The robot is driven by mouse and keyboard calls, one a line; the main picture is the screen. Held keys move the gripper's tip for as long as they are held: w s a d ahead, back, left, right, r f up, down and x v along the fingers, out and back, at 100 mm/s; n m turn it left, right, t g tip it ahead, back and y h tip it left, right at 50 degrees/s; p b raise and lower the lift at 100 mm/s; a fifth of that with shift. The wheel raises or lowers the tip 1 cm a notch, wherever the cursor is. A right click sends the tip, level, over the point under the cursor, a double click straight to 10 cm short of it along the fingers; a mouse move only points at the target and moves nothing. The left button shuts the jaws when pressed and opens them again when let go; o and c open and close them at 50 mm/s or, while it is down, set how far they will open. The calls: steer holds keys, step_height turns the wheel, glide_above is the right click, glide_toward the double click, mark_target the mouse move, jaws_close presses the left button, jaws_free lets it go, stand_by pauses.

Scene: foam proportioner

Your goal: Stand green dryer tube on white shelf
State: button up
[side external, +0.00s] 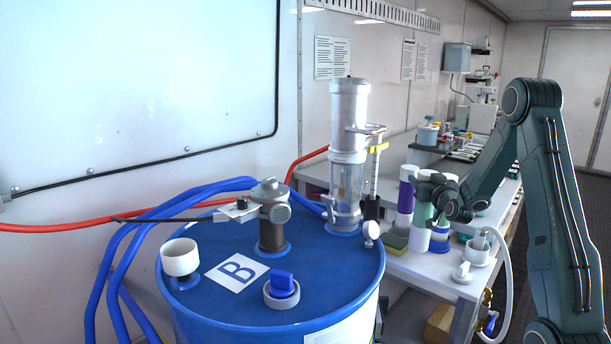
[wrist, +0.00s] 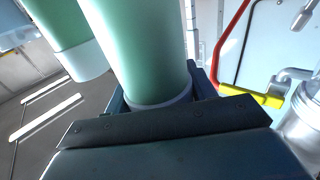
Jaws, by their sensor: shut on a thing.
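My gripper (wrist: 157,92) is shut on a green dryer tube (wrist: 140,45), which fills the middle of the wrist view. In the side view, my gripper (side external: 438,194) reaches in from the right at the green tube (side external: 422,213), which is about upright with pale ends. Its lower end is at or just above the white shelf (side external: 437,268); I cannot tell whether it touches. A second green tube with a white end (wrist: 80,62) is beside it in the wrist view, apart from the jaws.
A purple-and-white tube (side external: 405,196) stands close left of the held tube. A green-yellow block (side external: 394,240) lies by its foot. A white fitting with a hose (side external: 478,248) is to the right. The blue drum (side external: 330,290) with a clear cylinder (side external: 348,150) is at left.

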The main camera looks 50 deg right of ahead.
mark_target(423, 212)
steer(key=shift+f, duration=0.3)
steer(key=shift+f, duration=1.9)
steer(key=o, duration=1.6)
steer(key=shift+f, duration=0.1)
steer(key=shift+o, duration=0.2)
steer(key=shift+v, duration=1.25)
steer(key=shift+s+a, duration=0.15)
steer(key=shift+s, duration=0.05)
